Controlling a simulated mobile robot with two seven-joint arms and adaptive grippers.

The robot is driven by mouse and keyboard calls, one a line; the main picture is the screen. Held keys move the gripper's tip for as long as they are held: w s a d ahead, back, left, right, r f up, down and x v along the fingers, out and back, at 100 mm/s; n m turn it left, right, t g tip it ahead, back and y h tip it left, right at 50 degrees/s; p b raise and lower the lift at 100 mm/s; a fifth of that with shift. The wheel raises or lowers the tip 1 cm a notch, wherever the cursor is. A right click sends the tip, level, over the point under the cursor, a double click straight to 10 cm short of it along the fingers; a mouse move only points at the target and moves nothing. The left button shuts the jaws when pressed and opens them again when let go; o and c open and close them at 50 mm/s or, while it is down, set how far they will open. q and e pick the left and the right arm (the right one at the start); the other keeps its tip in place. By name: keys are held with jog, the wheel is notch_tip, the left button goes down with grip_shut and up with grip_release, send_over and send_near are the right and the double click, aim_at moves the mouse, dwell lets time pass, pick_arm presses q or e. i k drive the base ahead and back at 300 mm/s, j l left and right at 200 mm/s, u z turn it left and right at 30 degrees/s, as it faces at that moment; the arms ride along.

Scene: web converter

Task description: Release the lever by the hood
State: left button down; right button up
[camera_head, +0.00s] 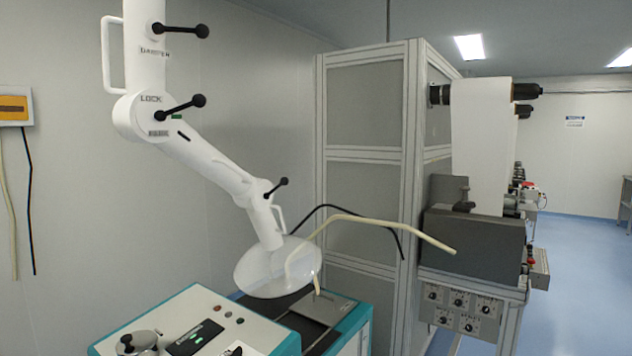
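A white jointed extraction arm (205,160) hangs down from the upper left. At its lower end is a pale round hood (255,277), tilted above the teal and white machine. A small black lever with ball ends (276,187) sits at the arm's lower joint, just above the hood. A thin white handle loop is beside that joint. A larger black lever (184,107) is at the middle joint marked LOCK. Another black lever (181,30) is higher, by the DAMPER label. Neither of my grippers is in view.
The teal and white machine (195,310) stands below the hood, with a control panel and a metal pot (137,342). Cream and black hoses cross beside the hood. A grey framed cabinet (365,130) stands behind. Open blue floor (580,270) lies at the right.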

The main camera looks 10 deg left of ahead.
aim_at(284, 180)
jog(key=i+l+z, duration=0.1)
jog(key=i+l, duration=0.15)
jog(key=i, duration=0.5)
jog(key=i+l, duration=0.15)
jog(key=i, duration=0.65)
jog(key=i+l+z, duration=0.15)
jog(key=i, duration=0.6)
